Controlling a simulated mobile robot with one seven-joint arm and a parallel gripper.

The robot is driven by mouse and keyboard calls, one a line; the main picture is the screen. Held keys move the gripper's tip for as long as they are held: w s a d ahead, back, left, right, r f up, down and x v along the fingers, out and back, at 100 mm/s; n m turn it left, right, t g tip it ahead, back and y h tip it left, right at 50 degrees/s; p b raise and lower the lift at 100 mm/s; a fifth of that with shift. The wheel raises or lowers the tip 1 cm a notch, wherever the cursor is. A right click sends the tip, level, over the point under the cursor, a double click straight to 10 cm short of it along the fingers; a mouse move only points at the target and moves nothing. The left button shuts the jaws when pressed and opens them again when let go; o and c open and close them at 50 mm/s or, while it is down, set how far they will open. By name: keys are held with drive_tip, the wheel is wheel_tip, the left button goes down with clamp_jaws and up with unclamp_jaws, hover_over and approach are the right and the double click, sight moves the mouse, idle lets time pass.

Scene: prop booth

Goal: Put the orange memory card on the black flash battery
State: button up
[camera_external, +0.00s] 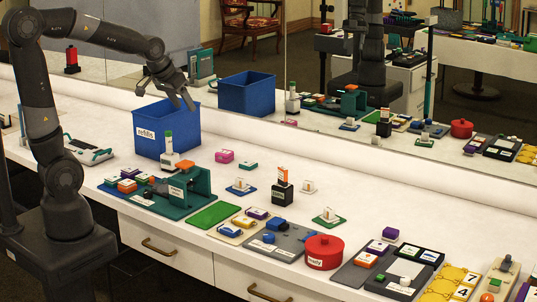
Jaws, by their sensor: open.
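A small black block (282,195) with a pale green label stands upright near the middle of the counter; it looks like the black flash battery. A small orange piece with a pale mark (282,174) stands upright on top of it; it looks like the orange memory card, but it is too small to be sure. My gripper (170,94) is open and empty, pointing down above the blue bin, to the left of and well above the black block.
The blue bin (187,134) labelled "refills" stands by the mirror. A teal clamp-like fixture (197,184) and a green mat (214,216) lie left of the black block. A round red tin (324,253) and several trays stand to the right. The mirror repeats the counter's things.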

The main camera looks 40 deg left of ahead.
drive_tip(key=s+a+n, duration=0.1)
drive_tip(key=s+a, duration=0.4)
drive_tip(key=s, duration=0.3)
drive_tip(key=s+a+r+y, duration=0.1)
drive_tip(key=s+a, duration=0.3)
drive_tip(key=s, duration=0.4)
drive_tip(key=shift+s+a+r+n+y, duration=0.15)
drive_tip(key=shift+s+a+n+y, duration=0.15)
drive_tip(key=shift+s+a+n, duration=0.1)
drive_tip(key=shift+w, duration=0.1)
